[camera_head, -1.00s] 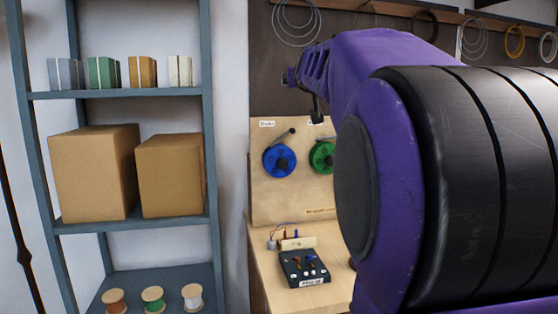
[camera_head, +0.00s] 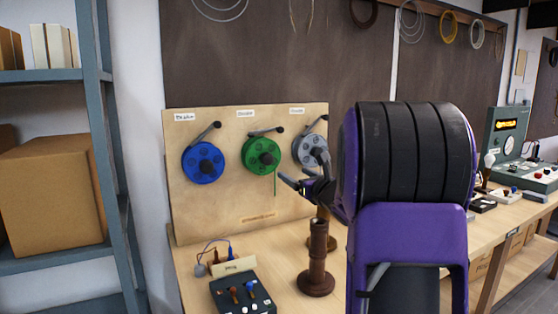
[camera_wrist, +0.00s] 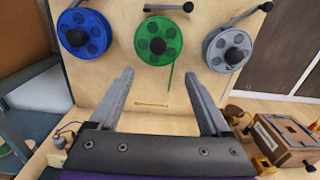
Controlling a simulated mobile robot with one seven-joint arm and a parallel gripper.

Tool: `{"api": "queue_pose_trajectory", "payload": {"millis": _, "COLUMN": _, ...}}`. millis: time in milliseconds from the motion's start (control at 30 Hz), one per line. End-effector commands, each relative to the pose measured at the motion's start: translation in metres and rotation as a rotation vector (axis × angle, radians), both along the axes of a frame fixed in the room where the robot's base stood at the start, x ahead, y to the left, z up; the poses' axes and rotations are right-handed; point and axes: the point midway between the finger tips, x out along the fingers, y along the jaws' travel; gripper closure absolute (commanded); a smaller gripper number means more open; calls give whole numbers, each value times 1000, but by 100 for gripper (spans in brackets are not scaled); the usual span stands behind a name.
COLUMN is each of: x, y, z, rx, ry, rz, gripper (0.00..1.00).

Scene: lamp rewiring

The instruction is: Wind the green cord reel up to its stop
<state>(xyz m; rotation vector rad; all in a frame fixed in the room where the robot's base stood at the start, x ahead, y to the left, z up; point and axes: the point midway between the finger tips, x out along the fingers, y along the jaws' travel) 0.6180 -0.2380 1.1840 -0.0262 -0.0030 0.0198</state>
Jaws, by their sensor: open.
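The green cord reel (camera_head: 261,157) is mounted on an upright wooden board (camera_head: 235,215), between a blue reel (camera_head: 203,162) and a grey reel (camera_head: 310,150). It has a dark centre knob and a crank arm with a dark handle at its upper right. A green cord hangs down from its right side. In the wrist view the green reel (camera_wrist: 158,40) is ahead, beyond my fingertips. My gripper (camera_wrist: 160,80) is open and empty, its two fingers wide apart below the reel. In the head view my gripper (camera_head: 297,184) is right of and below the green reel, apart from it.
A brown wooden post (camera_head: 317,262) stands on the bench in front of the board. A black switch box (camera_head: 242,294) sits at the front left. A wooden box (camera_wrist: 285,138) lies at the right in the wrist view. Shelves (camera_head: 98,130) stand at left.

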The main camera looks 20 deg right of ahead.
Motion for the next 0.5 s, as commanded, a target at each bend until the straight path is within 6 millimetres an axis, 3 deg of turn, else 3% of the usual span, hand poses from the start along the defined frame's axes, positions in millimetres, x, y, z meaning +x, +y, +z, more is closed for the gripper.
{"api": "queue_pose_trajectory", "payload": {"millis": 233, "x": 17, "y": 3, "z": -4, "rx": -39, "ry": 3, "rz": 19, "gripper": 19}}
{"api": "queue_pose_trajectory", "payload": {"millis": 500, "x": 75, "y": 5, "z": -4, "rx": -38, "ry": 3, "rz": 18, "gripper": 19}}
